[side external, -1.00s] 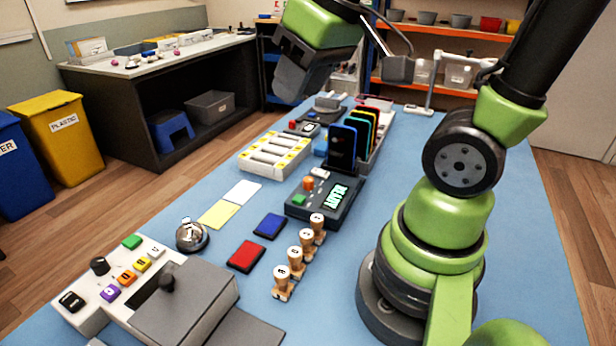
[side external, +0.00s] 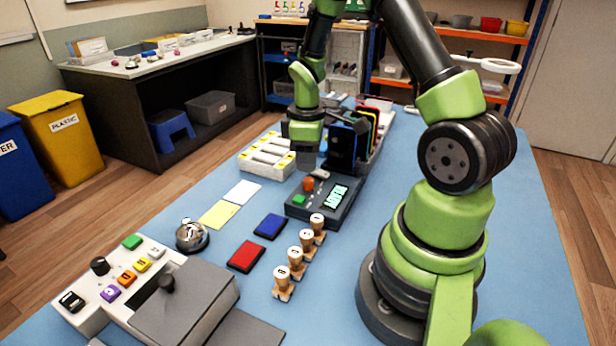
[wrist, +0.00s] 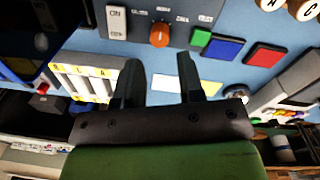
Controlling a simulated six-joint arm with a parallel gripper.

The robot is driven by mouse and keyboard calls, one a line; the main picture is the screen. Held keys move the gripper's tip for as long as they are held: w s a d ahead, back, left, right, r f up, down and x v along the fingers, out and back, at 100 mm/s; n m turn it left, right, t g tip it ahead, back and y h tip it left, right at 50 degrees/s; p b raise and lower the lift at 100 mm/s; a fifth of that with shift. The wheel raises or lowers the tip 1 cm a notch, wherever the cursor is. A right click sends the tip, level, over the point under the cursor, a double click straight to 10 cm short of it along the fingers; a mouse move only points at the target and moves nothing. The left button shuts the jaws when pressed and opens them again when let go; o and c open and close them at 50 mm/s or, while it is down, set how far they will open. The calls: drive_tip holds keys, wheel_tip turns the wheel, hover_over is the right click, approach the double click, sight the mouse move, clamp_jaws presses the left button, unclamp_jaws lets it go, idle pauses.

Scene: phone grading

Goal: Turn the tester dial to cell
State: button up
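The tester (side external: 325,205) is a dark grey box on the blue table with a lit green screen (side external: 336,197) and a green button. Its dial is an orange knob (side external: 309,184) near the box's back-left corner; the knob also shows in the wrist view (wrist: 159,35), with small labels around it too blurred to read surely. I cannot tell where the dial points. My gripper (side external: 304,166) hangs above and just behind the dial. In the wrist view my gripper (wrist: 160,72) has its two fingers apart with nothing between them; the dial lies beyond the tips, not touched.
A white switch (wrist: 116,22) sits beside the dial. Upright phones (side external: 342,148) stand in a rack close behind the tester. A white tray with several slots (side external: 262,166) is left of my gripper. Wooden stamps (side external: 317,228), blue pad (side external: 270,226) and red pad (side external: 246,256) lie in front.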

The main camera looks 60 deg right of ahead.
sight(308, 179)
drive_tip(key=shift+d+f, duration=0.15)
drive_tip(key=shift+f, duration=2.6)
drive_tip(key=c, duration=0.6)
drive_tip(key=shift+c, duration=0.2)
drive_tip(key=shift+m, duration=0.3)
drive_tip(key=m, duration=0.3)
drive_tip(key=shift+w+m, duration=0.1)
drive_tip(key=shift+m, duration=0.2)
drive_tip(key=m, duration=0.4)
drive_tip(key=shift+m, duration=0.3)
